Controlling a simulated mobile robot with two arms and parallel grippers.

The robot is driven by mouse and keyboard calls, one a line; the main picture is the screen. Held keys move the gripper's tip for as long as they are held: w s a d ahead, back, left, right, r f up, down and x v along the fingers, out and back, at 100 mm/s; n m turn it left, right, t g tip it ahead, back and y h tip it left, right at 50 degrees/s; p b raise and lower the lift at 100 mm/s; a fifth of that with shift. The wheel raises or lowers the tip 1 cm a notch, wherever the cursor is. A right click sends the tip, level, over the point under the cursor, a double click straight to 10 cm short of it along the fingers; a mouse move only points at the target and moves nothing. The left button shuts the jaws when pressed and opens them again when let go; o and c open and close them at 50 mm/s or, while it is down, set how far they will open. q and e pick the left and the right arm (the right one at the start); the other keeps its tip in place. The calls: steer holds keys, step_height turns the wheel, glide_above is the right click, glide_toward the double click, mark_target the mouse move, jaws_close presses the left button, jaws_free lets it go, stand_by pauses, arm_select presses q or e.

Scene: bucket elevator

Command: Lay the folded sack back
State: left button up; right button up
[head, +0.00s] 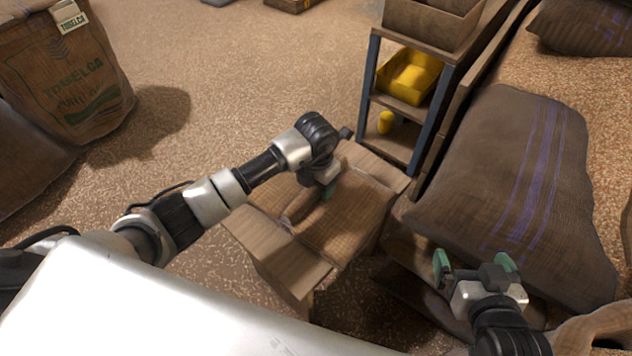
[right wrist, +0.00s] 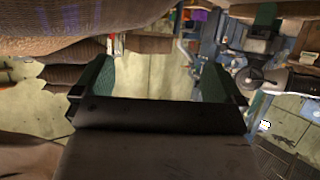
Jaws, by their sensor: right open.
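A folded brown sack (head: 350,215) lies on a low wooden bench (head: 262,238) in the middle of the head view. A thick fold or roll of cloth shows on its left part. My left gripper (head: 327,191) points down at the sack, with a green fingertip at or just above the cloth. The wrist hides the jaws, so I cannot tell whether they hold cloth. My right gripper (head: 477,262) is open with green fingers apart, beside the near edge of a large striped sack. In the right wrist view the open jaws (right wrist: 158,85) have nothing between them.
The full sack with purple stripes (head: 520,180) lies on a stack at the right. A shelf (head: 400,145) with a yellow bin (head: 408,75) stands behind the bench. A printed upright sack (head: 70,75) stands at the far left. The speckled floor left of the bench is clear.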

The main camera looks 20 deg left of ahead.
arm_select(q)
steer(key=shift+r, duration=0.1)
steer(key=shift+r, duration=0.35)
step_height(320, 180, up, 11)
steer(key=p, duration=0.3)
steer(key=shift+r, duration=0.2)
arm_select(e)
steer(key=s+d+f+g+h, duration=0.1)
steer(key=s+d+f+g, duration=0.1)
steer(key=s+g, duration=0.2)
steer(key=s+d+f+g+h, duration=0.1)
steer(key=s+d+f+g, duration=0.1)
steer(key=s+g, duration=0.3)
steer(key=shift+s+f, duration=0.55)
steer(key=shift+s, duration=0.35)
